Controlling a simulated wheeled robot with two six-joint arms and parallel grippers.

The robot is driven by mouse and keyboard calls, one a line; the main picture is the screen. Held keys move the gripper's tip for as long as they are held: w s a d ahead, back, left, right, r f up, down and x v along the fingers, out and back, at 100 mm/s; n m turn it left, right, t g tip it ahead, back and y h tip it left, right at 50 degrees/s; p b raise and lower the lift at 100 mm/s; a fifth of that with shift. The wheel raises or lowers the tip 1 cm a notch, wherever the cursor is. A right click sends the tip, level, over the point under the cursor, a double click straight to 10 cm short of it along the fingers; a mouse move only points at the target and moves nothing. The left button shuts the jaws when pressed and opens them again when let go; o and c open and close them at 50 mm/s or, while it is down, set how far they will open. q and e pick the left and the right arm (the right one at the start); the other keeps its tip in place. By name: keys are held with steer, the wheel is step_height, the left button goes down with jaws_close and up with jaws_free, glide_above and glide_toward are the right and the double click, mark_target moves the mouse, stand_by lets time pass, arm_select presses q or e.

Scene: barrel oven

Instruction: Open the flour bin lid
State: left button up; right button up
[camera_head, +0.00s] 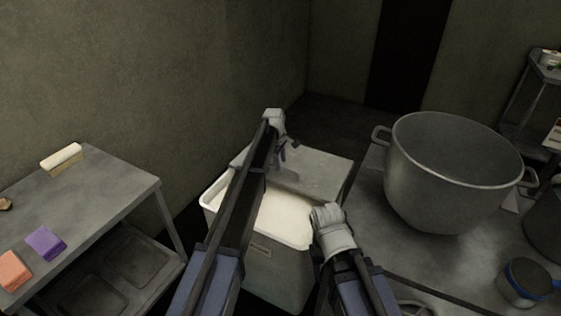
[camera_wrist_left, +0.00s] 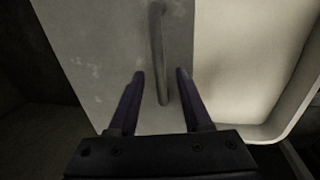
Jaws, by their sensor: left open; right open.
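The flour bin (camera_head: 281,277) is a pale box with a small label on its front, and flour (camera_head: 285,218) shows inside it. Its grey lid (camera_head: 318,171) covers the back part, leaving the front part uncovered. In the left wrist view the lid (camera_wrist_left: 90,55) has a bar handle (camera_wrist_left: 157,45). My left gripper (camera_head: 283,151) is at the lid, open. Its two fingers (camera_wrist_left: 160,74) stand either side of the handle's line, with a gap to each side. My right wrist is at the bin's right front edge; its fingers are hidden.
A metal table (camera_head: 110,185) with purple and orange blocks and a scraper-like brush stands at the left. A large steel mixing bowl (camera_head: 440,185) stands on a worktop (camera_head: 415,255) close to the bin's right. A blue-rimmed container (camera_head: 527,280) is near the front right.

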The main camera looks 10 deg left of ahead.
arm_select(q)
step_height(320, 180, up, 6)
steer(key=s+p, duration=0.1)
steer(key=p, duration=0.4)
steer(key=shift+a, duration=0.2)
steer(key=shift+s, duration=0.1)
steer(key=s+d+r+m+p, duration=0.1)
steer(key=s+m, duration=0.5)
steer(key=s, duration=0.8)
steer(key=s+d+r+m+g+y+p, duration=0.1)
steer(key=s+m, duration=0.5)
steer(key=s, duration=0.9)
steer(key=s+d+r+m+g+y+p, duration=0.1)
steer(key=s+d+r+m+p, duration=0.2)
steer(key=s, duration=1.1)
steer(key=d+m, duration=0.2)
steer(key=shift+s+m, duration=0.35)
steer(key=shift+m, duration=0.05)
steer(key=shift+d, duration=0.15)
